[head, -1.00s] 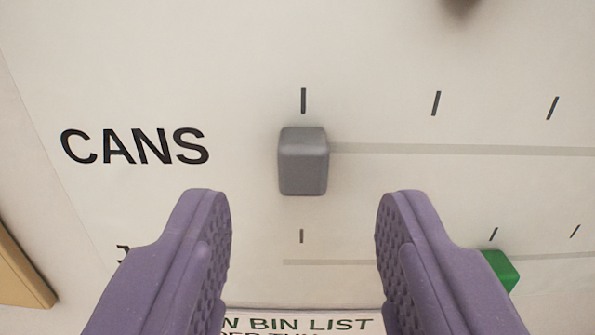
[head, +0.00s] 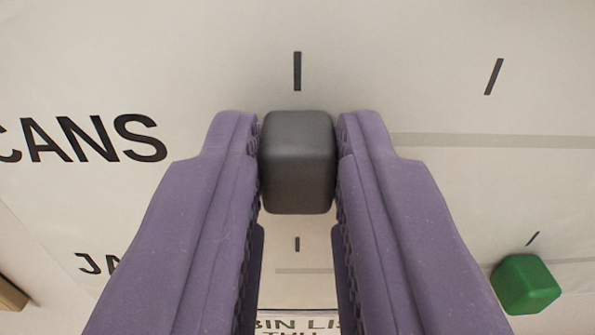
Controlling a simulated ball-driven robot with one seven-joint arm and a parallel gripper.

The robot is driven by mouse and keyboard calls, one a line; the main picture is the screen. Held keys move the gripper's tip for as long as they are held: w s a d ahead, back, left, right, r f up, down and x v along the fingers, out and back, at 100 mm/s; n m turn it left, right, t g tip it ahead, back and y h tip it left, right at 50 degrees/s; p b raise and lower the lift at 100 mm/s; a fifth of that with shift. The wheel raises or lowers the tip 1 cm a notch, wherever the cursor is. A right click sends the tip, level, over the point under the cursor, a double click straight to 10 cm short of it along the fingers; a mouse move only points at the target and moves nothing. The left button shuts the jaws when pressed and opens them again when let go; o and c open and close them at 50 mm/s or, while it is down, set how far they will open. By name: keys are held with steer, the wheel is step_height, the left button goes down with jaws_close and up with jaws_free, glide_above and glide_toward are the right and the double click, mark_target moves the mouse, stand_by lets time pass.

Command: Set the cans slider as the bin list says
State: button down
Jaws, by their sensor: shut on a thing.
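The cans slider's grey knob (head: 298,165) sits below the leftmost visible tick mark (head: 297,71), to the right of the word CANS (head: 90,138). My gripper (head: 298,150) is shut on this knob, one purple finger on each side. The knob's track (head: 480,140) runs off to the right, past a second tick (head: 494,76). The bin list (head: 298,322) shows only its top edge at the bottom of the view. Its heading is partly hidden by my fingers and its entries cannot be read.
A green knob (head: 526,284) sits on a lower track at the right, below a small tick. A tan block (head: 12,297) shows at the lower left edge. The panel right of my gripper is clear along the cans track.

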steer(key=d+b, duration=0.7)
steer(key=d, duration=0.5)
steer(key=shift+s+d, duration=0.2)
steer(key=shift+s, duration=0.05)
steer(key=c, duration=1)
jaws_free()
steer(key=shift+o, duration=0.2)
steer(key=s+p, duration=0.1)
steer(key=s, duration=0.6)
steer(key=shift+s, duration=0.4)
